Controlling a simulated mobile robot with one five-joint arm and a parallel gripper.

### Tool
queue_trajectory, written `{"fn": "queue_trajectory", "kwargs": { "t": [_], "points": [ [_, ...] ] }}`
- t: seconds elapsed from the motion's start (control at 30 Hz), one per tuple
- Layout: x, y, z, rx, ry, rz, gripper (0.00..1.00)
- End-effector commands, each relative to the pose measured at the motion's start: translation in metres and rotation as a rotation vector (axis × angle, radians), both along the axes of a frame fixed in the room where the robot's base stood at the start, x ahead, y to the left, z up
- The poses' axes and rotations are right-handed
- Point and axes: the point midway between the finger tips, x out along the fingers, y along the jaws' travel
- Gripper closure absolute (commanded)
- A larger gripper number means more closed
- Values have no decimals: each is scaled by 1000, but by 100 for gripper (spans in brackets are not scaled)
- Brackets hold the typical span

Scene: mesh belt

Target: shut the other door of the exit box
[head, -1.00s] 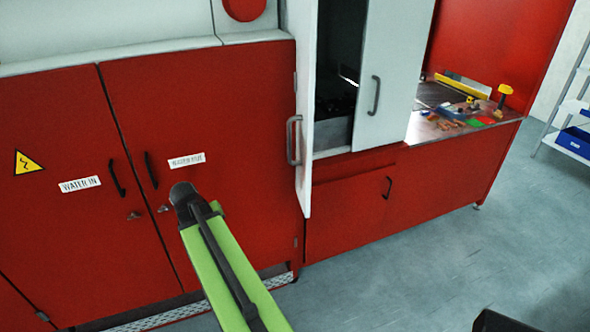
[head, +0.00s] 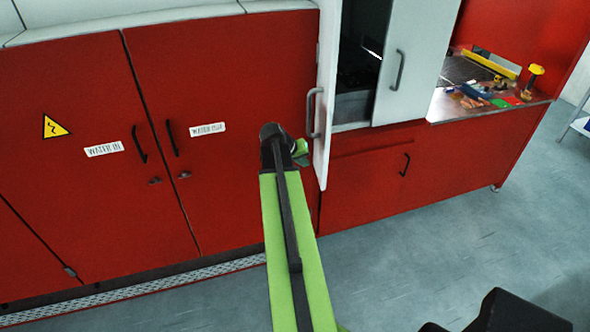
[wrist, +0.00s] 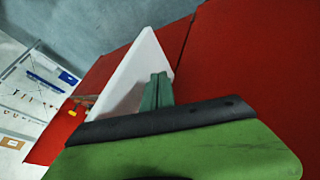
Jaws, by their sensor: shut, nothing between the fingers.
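The exit box is pale, with two doors. My gripper (head: 300,150) is just left of the open door's lower part, mostly hidden behind my wrist. In the wrist view the fingers (wrist: 158,90) are shut and empty, in front of the white open door (wrist: 138,72). I cannot tell whether they touch it.
Red cabinet doors (head: 80,100) with dark handles stand left of the box. A red drawer front (head: 365,185) lies below it. A workbench (head: 480,105) with tools and small parts is at the right.

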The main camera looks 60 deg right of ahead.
Motion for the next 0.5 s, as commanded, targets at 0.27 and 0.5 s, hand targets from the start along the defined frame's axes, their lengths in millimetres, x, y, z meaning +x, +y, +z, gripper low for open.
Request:
{"fn": "queue_trajectory", "kwargs": {
  "t": [0.27, 0.5],
  "points": [
    [-25, -28, -6, 1, -1, -2, 100],
    [-30, -33, -6, 1, 0, 0, 100]
  ]
}}
